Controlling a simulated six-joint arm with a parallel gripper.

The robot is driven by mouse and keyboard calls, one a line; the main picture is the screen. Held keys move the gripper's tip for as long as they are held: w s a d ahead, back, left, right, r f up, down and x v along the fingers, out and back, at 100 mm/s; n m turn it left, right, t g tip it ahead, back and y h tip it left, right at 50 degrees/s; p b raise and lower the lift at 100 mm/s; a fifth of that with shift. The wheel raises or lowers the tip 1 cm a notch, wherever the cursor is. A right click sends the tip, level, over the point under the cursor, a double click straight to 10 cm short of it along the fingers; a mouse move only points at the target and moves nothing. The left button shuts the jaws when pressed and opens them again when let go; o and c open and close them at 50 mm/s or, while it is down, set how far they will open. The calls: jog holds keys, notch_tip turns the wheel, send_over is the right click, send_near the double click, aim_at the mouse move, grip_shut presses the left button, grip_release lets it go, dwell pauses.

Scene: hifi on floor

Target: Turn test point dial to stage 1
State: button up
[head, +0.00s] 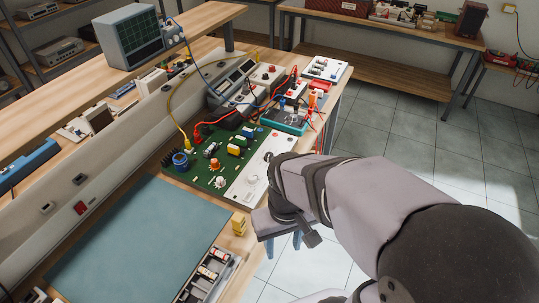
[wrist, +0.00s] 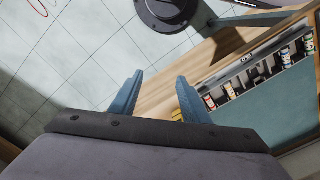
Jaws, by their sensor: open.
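In the head view a white panel (head: 241,193) lies along the right edge of a green circuit board (head: 208,167). A pale round dial (head: 252,180) sits on this panel; its markings are too small to read, so I cannot tell its stage. My gripper (head: 283,246) hangs below and right of the panel, beside the bench's front edge, apart from the dial. In the wrist view its blue fingers (wrist: 160,76) are spread with nothing between them. The dial does not show in the wrist view.
A yellow block (head: 238,224) stands near the bench edge by my gripper. A component tray (head: 208,275) lies beside a blue-green mat (head: 140,240). Cables and a teal multimeter (head: 287,122) crowd the area behind the panel. Tiled floor is open to the right.

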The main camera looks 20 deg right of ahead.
jog(key=w+m+t+y+b, duration=0.1)
jog(key=w+m+y+b, duration=0.2)
jog(key=w, duration=0.4)
jog(key=w+f+m+t+y+b, duration=0.1)
jog(key=w+m+y+b, duration=0.2)
jog(key=w+m+b, duration=0.3)
jog(key=w+m+y+b, duration=0.3)
jog(key=w+m+b, duration=0.2)
jog(key=w, duration=0.5)
jog(key=shift+a+f+m+t, duration=0.15)
jog(key=shift+m+t, duration=0.05)
jog(key=shift+m, duration=0.4)
jog(key=shift+a+f+m+t, duration=0.1)
jog(key=shift+m+t, duration=0.1)
jog(key=shift+m, duration=0.4)
jog(key=w+d+r+m+t+y+b, duration=0.1)
jog(key=w+d+m+t+y+b, duration=0.3)
jog(key=d, duration=0.4)
jog(key=w+d+r+m+t+y+b, duration=0.2)
jog(key=w+d+m+t+b, duration=0.15)
jog(key=w+d+b, duration=0.35)
jog(key=p, duration=0.3)
send_near(270, 154)
jog(key=shift+w+a+f+m, duration=0.1)
jog(key=shift+w+a+m, duration=0.2)
jog(key=shift+a, duration=0.3)
jog(key=shift+w+a+m, duration=0.15)
jog(key=shift+w+a, duration=0.3)
jog(key=shift+a, duration=0.1)
jog(key=shift+x, duration=3.7)
